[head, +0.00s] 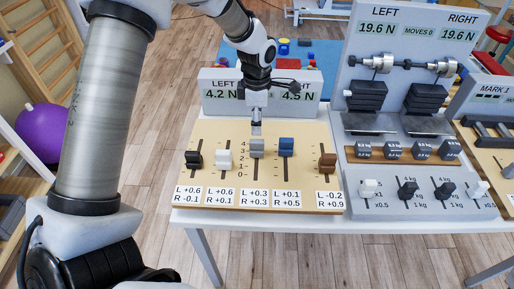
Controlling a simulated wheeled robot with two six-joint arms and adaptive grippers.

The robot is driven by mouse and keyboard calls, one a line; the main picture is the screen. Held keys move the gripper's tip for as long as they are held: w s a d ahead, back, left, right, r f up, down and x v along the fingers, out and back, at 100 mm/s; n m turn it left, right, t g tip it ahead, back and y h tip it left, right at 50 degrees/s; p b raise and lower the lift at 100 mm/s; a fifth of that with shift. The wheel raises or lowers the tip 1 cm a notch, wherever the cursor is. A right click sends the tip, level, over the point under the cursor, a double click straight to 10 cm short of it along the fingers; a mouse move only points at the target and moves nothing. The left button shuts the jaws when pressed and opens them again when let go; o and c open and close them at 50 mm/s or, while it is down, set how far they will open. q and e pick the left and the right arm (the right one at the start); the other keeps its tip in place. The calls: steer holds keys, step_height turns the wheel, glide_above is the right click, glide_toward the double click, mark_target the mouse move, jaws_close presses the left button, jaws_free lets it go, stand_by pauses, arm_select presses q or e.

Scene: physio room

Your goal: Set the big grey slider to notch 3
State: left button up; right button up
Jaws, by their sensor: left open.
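The grey slider (257,149) is a block-shaped knob in the middle slot of the tan slider board (215,197). It sits in the upper part of its slot, level with about the 3 and 4 marks of the scale; I cannot tell the exact notch. The card below it reads L +0.3, R +0.3. My left gripper (256,128) points down at the grey slider's top, with its tips right at or just behind the knob. It is open; contact cannot be told. My right gripper is not in view.
A black slider (193,158) and white slider (224,159) stand left of the grey one, a blue slider (286,146) and brown slider (327,161) right. The display panel (210,84) behind reads 4.2 N and 4.5 N. A grey weight station (415,205) stands at right.

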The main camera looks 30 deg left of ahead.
mark_target(257, 141)
arm_select(q)
steer(key=shift+f, duration=0.45)
step_height(257, 141, down, 7)
steer(key=shift+w+f+p, duration=0.1)
steer(key=shift+p, duration=0.75)
jaws_close()
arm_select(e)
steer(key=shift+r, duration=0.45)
